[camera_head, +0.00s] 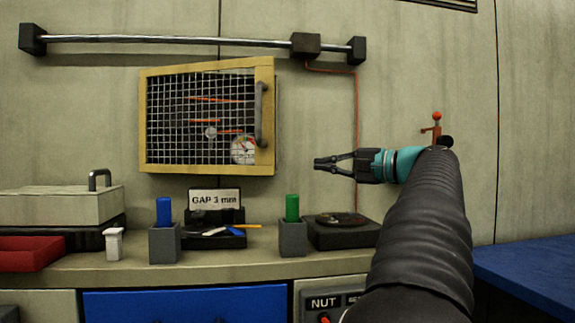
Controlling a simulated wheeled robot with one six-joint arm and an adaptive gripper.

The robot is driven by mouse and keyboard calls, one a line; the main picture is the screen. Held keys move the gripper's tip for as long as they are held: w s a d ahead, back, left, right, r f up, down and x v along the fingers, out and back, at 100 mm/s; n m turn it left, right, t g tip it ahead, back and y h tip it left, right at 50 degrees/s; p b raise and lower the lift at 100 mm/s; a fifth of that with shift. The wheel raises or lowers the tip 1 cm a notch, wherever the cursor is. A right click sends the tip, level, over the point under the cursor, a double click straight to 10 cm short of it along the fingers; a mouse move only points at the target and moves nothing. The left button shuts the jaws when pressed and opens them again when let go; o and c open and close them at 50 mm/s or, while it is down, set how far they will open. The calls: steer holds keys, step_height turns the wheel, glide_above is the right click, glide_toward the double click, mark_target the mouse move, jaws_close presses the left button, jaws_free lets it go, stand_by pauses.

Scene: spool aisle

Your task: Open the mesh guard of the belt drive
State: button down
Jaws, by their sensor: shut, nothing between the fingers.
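The mesh guard (150,120) is a yellow frame with wire mesh, on the wall left of centre. Its vertical grey handle (259,114) is on the right side of the frame. Orange belt strands (210,99), a small pulley (210,133) and a round dial (243,149) show behind the mesh. I cannot tell whether the guard is fully shut or slightly ajar. My gripper (318,164) is to the right of the guard and lower than the handle, pointing left. It is shut and empty, and apart from the handle in the picture.
A rail (170,40) with dark brackets runs above the guard. An orange line (356,130) goes down the wall. The bench (210,266) below carries a GAP 3 mm sign (214,198), blue (163,210) and green (292,207) cylinders in holders, and a dark turntable-like unit (342,233).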

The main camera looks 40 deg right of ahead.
steer(key=x, duration=1)
steer(key=shift+s+a, duration=1.3)
steer(key=shift+a, duration=0.3)
